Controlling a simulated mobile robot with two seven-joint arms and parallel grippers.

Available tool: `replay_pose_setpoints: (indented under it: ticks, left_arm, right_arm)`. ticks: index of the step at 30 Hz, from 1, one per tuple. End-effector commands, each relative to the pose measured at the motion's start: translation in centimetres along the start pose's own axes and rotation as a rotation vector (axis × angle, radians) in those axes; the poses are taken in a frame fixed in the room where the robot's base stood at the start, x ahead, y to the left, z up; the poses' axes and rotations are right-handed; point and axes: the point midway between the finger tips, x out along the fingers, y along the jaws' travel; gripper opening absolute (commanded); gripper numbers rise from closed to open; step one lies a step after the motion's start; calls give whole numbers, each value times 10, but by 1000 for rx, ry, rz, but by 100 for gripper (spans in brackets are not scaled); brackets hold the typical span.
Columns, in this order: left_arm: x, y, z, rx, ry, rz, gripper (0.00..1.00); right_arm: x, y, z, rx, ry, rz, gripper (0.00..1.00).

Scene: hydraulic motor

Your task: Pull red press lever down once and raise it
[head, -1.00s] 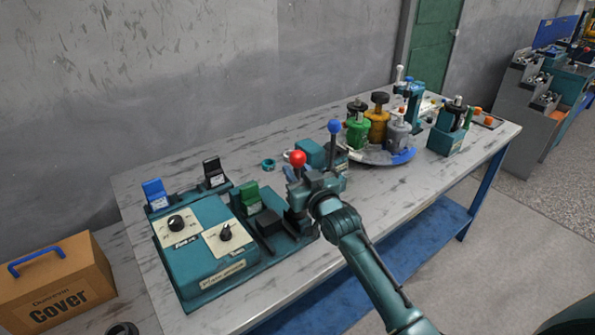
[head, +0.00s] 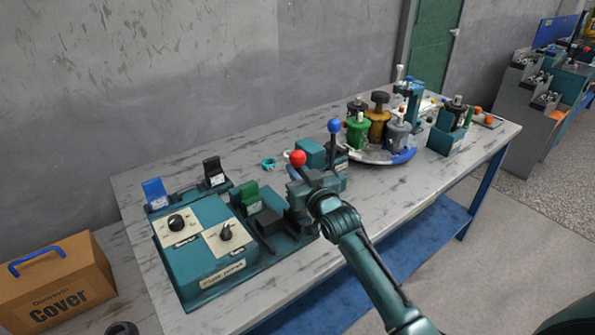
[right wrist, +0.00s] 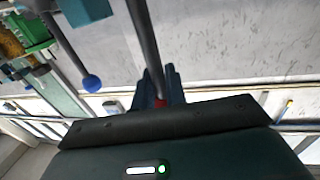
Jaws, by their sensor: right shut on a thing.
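My right gripper (head: 300,183) is at this lever, just below the knob in the picture. In the right wrist view the lever's dark rod (right wrist: 146,45) runs down between the fingers of my right gripper (right wrist: 158,88). A bit of red shows between them close to the palm. The gripper is shut on the lever; the exact contact is partly hidden. My left gripper is not in view.
A blue-knobbed lever (head: 334,126) stands close behind, also in the right wrist view (right wrist: 92,84). The control box (head: 190,245) with dials is at left. A round stand (head: 375,157) with green, gold and grey parts is at right. A cardboard box (head: 60,285) sits lower left.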

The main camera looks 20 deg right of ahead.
Motion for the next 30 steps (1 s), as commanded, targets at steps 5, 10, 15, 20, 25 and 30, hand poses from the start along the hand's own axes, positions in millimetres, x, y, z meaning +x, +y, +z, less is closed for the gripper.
replay_pose_setpoints:
  ticks: [5,10,15,20,25,30]
  left_arm:
    - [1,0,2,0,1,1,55]
    - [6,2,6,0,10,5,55]
    - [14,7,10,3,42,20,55]
    - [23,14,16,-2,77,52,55]
    - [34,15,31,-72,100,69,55]
    - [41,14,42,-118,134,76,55]
  right_arm:
    - [-1,0,2,2,7,0,0]
    - [-8,1,5,11,52,0,0]
    - [-20,4,10,31,152,1,0]
    - [-36,7,17,55,280,1,0]
    - [-52,10,24,84,419,1,0]
    - [-65,13,29,109,544,0,0]
